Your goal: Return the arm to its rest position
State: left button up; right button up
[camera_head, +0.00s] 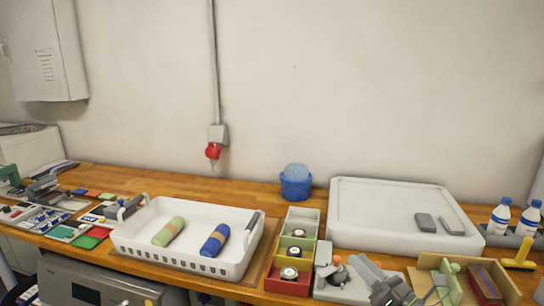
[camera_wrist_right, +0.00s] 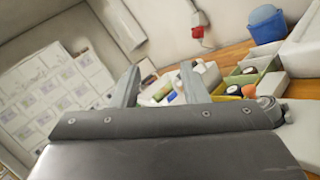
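My right gripper (camera_head: 372,272) is low in the head view, over the front of the bench, right of the small coloured bins. In the right wrist view my right gripper (camera_wrist_right: 160,80) has its two fingers spread apart, with nothing held between them. My left gripper cannot be made out in the head view.
A white basket (camera_head: 128,246) holds a green roll (camera_head: 168,231) and a blue roll (camera_head: 215,240). Coloured bins (camera_head: 288,287) hold round items.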

jog(key=s+d+f+m+t+h, duration=0.1)
jog(key=s+d+m+t+h, duration=0.15)
jog(key=d+m+h, duration=0.4)
jog(key=s+d+m+t+h, duration=0.2)
jog(key=s+d+m+h, duration=0.15)
jog(key=m+h, duration=0.6)
jog(key=s+d+f+m+g+h, duration=0.2)
jog(key=s+d+f+m+g, duration=0.3)
jog(key=m, duration=0.3)
jog(key=s+d+f+m+g+h, duration=0.1)
jog(key=s+d+f+m+g, duration=0.1)
jog(key=s+f+m+g, duration=0.35)
jog(key=s+a+f+m+g+y, duration=0.2)
jog(key=s+a+f+m+g, duration=0.15)
jog(key=s+f, duration=0.45)
jog(key=s+a+f+m+g+y, duration=0.3)
jog(key=s+f+m+g, duration=0.15)
jog(key=s, duration=0.65)
notch_tip(320, 180, down, 24)
jog(key=d, duration=0.1)
jog(key=s+f+g+b, duration=0.1)
jog(key=s+f+g, duration=0.1)
jog(key=s+f, duration=1.3)
notch_tip(320, 180, down, 2)
jog(key=shift+a+f+y+b, duration=0.1)
jog(key=shift+a+y+b, duration=0.25)
jog(key=shift+a, duration=0.1)
